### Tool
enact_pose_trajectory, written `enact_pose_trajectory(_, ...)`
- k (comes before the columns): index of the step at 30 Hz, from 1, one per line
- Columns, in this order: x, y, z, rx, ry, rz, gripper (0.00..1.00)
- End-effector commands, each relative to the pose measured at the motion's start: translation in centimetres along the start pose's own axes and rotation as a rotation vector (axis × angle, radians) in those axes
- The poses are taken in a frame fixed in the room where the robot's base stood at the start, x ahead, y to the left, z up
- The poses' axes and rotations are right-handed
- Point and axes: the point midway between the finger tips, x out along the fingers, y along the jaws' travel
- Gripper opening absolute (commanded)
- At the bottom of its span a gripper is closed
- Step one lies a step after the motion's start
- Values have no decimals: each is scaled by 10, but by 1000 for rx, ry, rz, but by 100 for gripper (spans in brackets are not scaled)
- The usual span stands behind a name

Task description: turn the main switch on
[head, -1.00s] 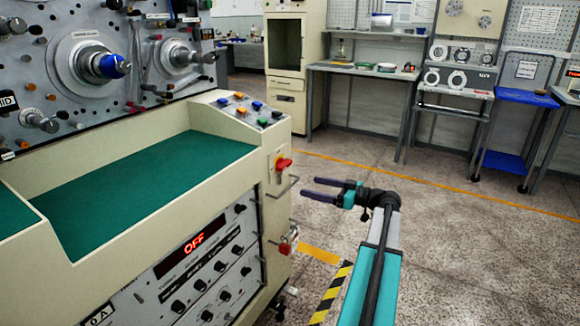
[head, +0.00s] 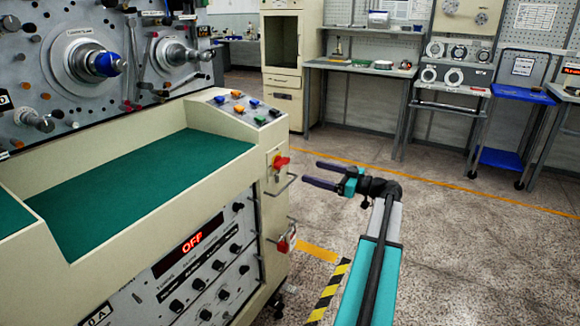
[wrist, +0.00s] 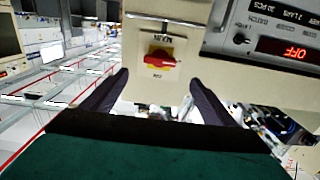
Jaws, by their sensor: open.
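The main switch (head: 281,161) is a red knob on a yellow plate, on the end face of the cream machine. In the wrist view the switch (wrist: 160,58) sits on a pale plate with small lettering, its red handle lying roughly crosswise in the picture. The machine's display (head: 193,243) reads OFF in red; it shows upside down in the wrist view (wrist: 281,49). My gripper (head: 306,174) is open and empty, to the right of the switch and apart from it. In the wrist view its two fingers (wrist: 158,78) stand on either side of the switch.
A metal handle (head: 281,186) sticks out just below the switch. A second red control (head: 285,243) with another handle is lower on the same face. Buttons (head: 240,106) line the sloped panel above. The floor (head: 440,240) to the right is open.

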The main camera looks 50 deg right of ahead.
Motion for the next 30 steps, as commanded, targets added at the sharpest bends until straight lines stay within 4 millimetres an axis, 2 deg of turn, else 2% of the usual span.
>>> enact_pose_trajectory(18,87,1,0,0,0,0,80)
enact_pose_trajectory(24,106,1,0,0,0,1,80)
enact_pose_trajectory(30,112,1,0,0,0,2,80)
